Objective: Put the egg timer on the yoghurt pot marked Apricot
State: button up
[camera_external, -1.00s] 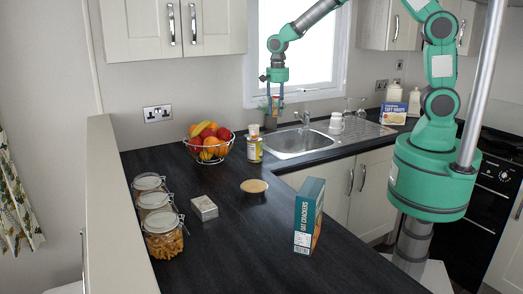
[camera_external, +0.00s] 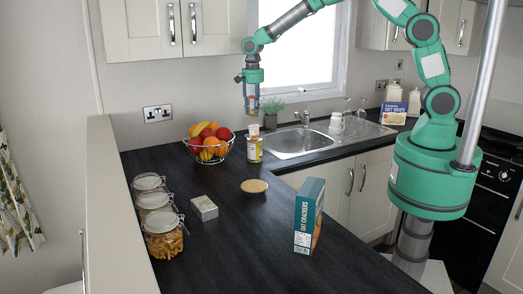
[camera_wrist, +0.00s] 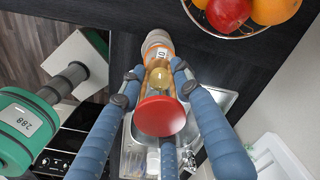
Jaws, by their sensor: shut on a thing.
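My gripper (camera_external: 251,98) is shut on the egg timer (camera_external: 251,107), a sand timer, and holds it upright in the air near the window wall. A small pale pot (camera_external: 254,130) stands on top of a yellow-labelled can (camera_external: 254,152) on the counter, just below the timer with a gap between. A pale and orange rounded thing (camera_wrist: 156,38) shows beyond the timer in the wrist view. The word Apricot is not legible.
A wire fruit bowl (camera_external: 208,155) stands close left of the can. The sink (camera_external: 298,142) lies close right, with a tap (camera_external: 305,118) and a plant behind. Storage jars, a small box (camera_external: 204,208), a shallow bowl (camera_external: 254,186) and a cracker box (camera_external: 307,214) stand nearer the front.

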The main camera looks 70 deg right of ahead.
aim_at(253, 96)
jog(key=shift+f, duration=1.7)
jog(key=shift+f, duration=0.5)
jog(key=o, duration=1.2)
notch_tip(253, 96, up, 13)
jog(key=shift+f, duration=0.1)
jog(key=shift+r, duration=0.2)
